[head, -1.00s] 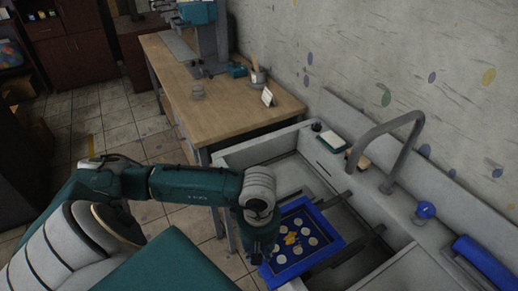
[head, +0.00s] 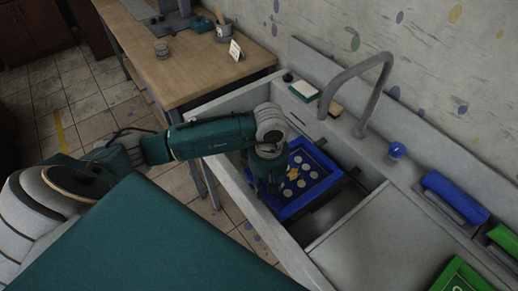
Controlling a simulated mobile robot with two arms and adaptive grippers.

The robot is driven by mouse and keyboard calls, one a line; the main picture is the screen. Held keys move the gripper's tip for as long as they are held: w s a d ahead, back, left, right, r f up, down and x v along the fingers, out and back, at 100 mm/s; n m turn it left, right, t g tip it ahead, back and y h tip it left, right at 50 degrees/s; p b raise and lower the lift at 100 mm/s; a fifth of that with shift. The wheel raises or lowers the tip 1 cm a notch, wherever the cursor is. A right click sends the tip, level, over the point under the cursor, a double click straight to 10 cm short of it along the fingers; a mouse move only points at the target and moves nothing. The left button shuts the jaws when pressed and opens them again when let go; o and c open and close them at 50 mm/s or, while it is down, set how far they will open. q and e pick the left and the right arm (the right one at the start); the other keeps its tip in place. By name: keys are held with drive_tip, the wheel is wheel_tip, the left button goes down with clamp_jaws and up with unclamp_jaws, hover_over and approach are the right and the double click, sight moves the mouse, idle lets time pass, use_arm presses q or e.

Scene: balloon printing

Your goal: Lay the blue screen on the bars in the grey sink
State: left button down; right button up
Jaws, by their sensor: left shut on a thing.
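The blue screen (head: 318,170) is a flat framed panel with pale round marks and a yellow shape in its middle. It is inside the outline of the grey sink (head: 232,190), near its left part. My left gripper (head: 268,188) is at the screen's left edge and is shut on it. The fingertips are hard to make out against the dark arm. Dark bars (head: 375,192) show at the screen's right side. I cannot tell whether the screen rests on them. My right gripper is not in view.
A grey tap (head: 362,95) arches over the sink's back edge. A blue-topped knob (head: 396,151), a blue squeegee-like tool (head: 455,198) and a green frame (head: 462,278) are to the right. A wooden table (head: 190,70) stands behind left.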

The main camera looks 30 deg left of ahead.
sight(283, 185)
use_arm(q)
drive_tip(key=shift+w+d, duration=0.35)
drive_tip(key=shift+w, duration=0.55)
drive_tip(key=shift+w+d+f+b, duration=0.1)
drive_tip(key=shift+w+d+b, duration=0.15)
drive_tip(key=shift+w, duration=0.35)
drive_tip(key=shift+w+d+f+b, duration=0.1)
drive_tip(key=shift+w+d, duration=0.1)
drive_tip(key=shift+w, duration=0.4)
drive_tip(key=shift+w+d+f+b, duration=0.15)
drive_tip(key=shift+w+f+b, duration=0.2)
drive_tip(key=shift+f+b, duration=0.35)
drive_tip(key=f+b, duration=0.1)
drive_tip(key=w+f+b, duration=0.1)
drive_tip(key=f, duration=0.1)
drive_tip(key=shift+w+d, duration=0.1)
drive_tip(key=shift+d, duration=0.1)
drive_tip(key=shift+f+b, duration=1.05)
drive_tip(key=shift+f, duration=0.05)
drive_tip(key=shift+f+b, duration=0.4)
drive_tip(key=shift+b, duration=0.25)
drive_tip(key=c, duration=1.3)
unclamp_jaws()
drive_tip(key=shift+o, duration=0.2)
